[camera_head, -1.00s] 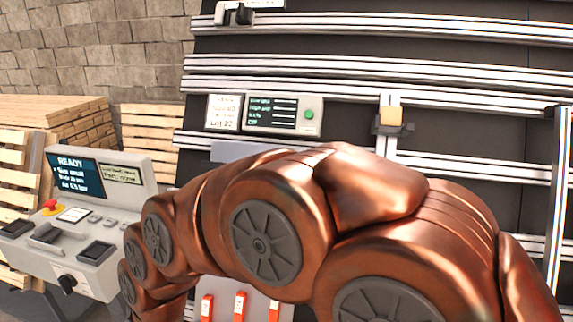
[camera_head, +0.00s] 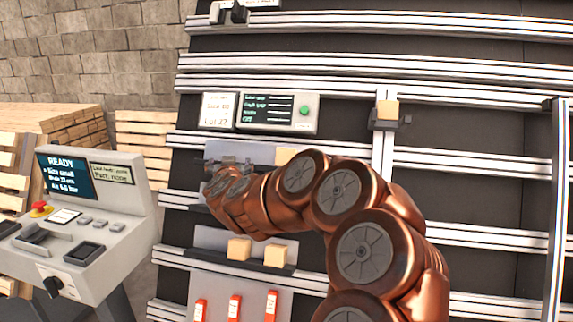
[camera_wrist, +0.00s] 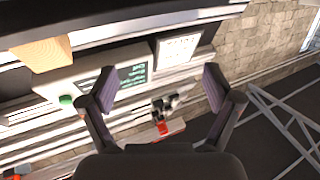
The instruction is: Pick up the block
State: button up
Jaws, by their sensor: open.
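Several light wooden blocks are in the head view. One block (camera_head: 286,156) is on the upper grey shelf, partly hidden by my arm. Two more, a left block (camera_head: 239,249) and a right block (camera_head: 275,256), sit on the lower shelf. Another block (camera_head: 388,110) sits on a bracket on the upright rail. My gripper (camera_head: 232,161) is by the upper shelf, left of its block. In the wrist view my gripper (camera_wrist: 160,89) has its fingers wide apart with nothing between them, and a wooden block (camera_wrist: 45,53) shows at the upper left, outside the fingers.
A display panel with a green button (camera_head: 305,110) and a white notice (camera_head: 217,110) are fixed just above the upper shelf. Metal rails (camera_head: 480,165) cross the dark gantry. A control console (camera_head: 90,240) stands at the left.

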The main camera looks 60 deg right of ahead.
aim_at(285, 159)
jog(key=s+d+f+m+g+h, duration=0.1)
jog(key=s+d+g, duration=0.1)
jog(key=s+d, duration=0.1)
jog(key=s+d+m+g+h, duration=0.1)
jog(key=s+d+g, duration=0.1)
jog(key=s+d, duration=0.1)
jog(key=s+d+f+m+g+h, duration=0.1)
jog(key=s+d+m+h, duration=0.1)
jog(key=d, duration=0.3)
jog(key=shift+s+f+g+b, duration=0.3)
jog(key=shift+s+g, duration=0.1)
jog(key=shift+s, duration=0.2)
jog(key=shift+r+p+x, duration=0.2)
jog(key=shift+p+x, duration=0.1)
jog(key=shift+x, duration=1.55)
jog(key=shift+r+p+x, duration=0.25)
jog(key=shift+p+x, duration=0.05)
jog(key=shift+x, duration=1.6)
jog(key=c, duration=1.4)
